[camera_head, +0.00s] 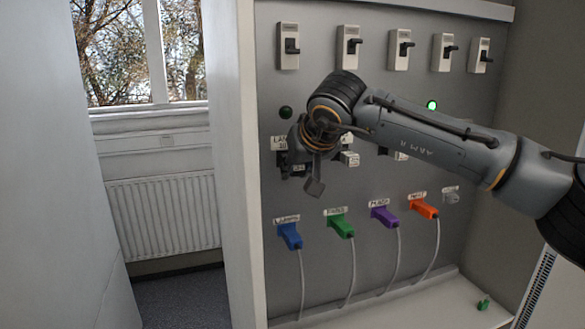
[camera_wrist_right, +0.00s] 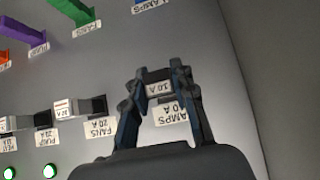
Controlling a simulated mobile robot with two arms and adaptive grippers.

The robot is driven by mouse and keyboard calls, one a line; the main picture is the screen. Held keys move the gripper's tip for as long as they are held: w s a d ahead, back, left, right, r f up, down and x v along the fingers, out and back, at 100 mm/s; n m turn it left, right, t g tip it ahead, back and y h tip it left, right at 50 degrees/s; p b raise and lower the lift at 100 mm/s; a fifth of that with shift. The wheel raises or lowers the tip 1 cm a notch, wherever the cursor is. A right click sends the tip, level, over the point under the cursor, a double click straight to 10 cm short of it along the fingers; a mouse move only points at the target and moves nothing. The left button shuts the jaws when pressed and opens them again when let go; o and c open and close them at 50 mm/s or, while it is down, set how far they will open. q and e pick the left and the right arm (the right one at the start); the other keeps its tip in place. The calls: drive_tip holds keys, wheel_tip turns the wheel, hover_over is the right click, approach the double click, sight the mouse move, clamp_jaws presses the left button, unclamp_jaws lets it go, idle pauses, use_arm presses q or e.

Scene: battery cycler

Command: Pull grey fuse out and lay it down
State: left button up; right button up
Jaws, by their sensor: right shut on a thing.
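My right gripper (camera_head: 297,170) is at the leftmost fuse position of the panel, and the arm hides much of that spot. In the right wrist view its fingers (camera_wrist_right: 158,80) are closed on a grey fuse (camera_wrist_right: 158,88) with a white 10 A label. The fuse is beside the LAMPS label (camera_wrist_right: 171,113). I cannot tell whether it is still seated or free of its holder. The neighbouring FANS fuse (camera_wrist_right: 97,105) is seated, and it also shows in the head view (camera_head: 349,158). My left gripper is not in view.
Switches (camera_head: 289,46) line the panel's top. Blue (camera_head: 290,236), green (camera_head: 341,226), purple (camera_head: 384,216) and orange (camera_head: 424,208) plugs with cables hang below. A small green piece (camera_head: 484,303) lies on the ledge (camera_head: 445,300), which has bare room around it.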

drive_tip(key=shift+s+d+f+b, duration=0.1)
drive_tip(key=shift+s+d+b, duration=0.15)
drive_tip(key=shift+s+b, duration=0.45)
drive_tip(key=shift+s+d+b, duration=0.25)
drive_tip(key=shift+s+b, duration=0.1)
drive_tip(key=shift+s, duration=0.4)
drive_tip(key=shift+s+d+b, duration=0.2)
drive_tip(key=shift+s+b, duration=0.15)
drive_tip(key=shift+s, duration=0.35)
drive_tip(key=s+d+f+m+h, duration=0.1)
drive_tip(key=s+d+f, duration=0.4)
drive_tip(key=d+f, duration=0.2)
drive_tip(key=s+d+f+m+h, duration=0.2)
drive_tip(key=s+d+f, duration=0.4)
drive_tip(key=f, duration=0.5)
drive_tip(key=d, duration=0.2)
drive_tip(key=shift+s+d+f+m, duration=0.2)
drive_tip(key=shift+s+d+m, duration=0.05)
drive_tip(key=shift+d+m, duration=0.05)
